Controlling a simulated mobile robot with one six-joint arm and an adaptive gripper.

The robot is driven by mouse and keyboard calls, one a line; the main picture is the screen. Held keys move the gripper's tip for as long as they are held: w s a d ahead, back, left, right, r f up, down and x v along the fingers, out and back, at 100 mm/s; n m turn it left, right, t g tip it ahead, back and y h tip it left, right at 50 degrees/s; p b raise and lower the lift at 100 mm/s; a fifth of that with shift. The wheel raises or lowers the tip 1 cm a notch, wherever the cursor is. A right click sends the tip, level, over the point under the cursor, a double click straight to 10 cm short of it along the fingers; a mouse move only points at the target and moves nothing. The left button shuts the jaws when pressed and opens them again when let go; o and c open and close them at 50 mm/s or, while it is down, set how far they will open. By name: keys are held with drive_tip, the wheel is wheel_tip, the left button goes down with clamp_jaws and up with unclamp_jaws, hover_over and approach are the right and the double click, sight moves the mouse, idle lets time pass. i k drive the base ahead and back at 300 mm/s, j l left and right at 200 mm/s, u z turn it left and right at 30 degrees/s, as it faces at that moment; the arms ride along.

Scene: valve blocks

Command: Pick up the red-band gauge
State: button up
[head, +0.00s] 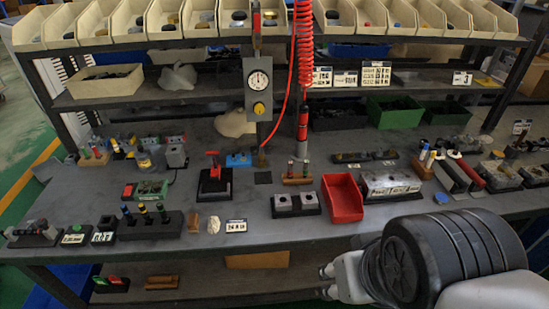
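I cannot pick out a red-band gauge with certainty at this size. A black rack (152,229) at the front left holds upright pins with coloured bands; blue and yellow-green show, a red band is not clear. A wooden block (93,158) at the back left holds small pins with coloured tops, too small to tell apart. A wooden block (297,178) at the middle holds dark pins. My arm (400,262) fills the lower right, in front of the bench. Two small prongs show at its left end, but I cannot tell whether they are fingertips. No held thing shows.
A red bin (342,198) and a black block with two grey pieces (295,204) stand near the front edge. A red-handled clamp (214,179) is left of the middle. A red coiled hose (304,50) and a dial gauge (258,80) hang over the bench. Bins line the shelf.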

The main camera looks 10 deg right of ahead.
sight(291, 163)
drive_tip(key=i+u, duration=0.35)
drive_tip(key=i+l+u, duration=0.5)
drive_tip(key=i+u, duration=0.2)
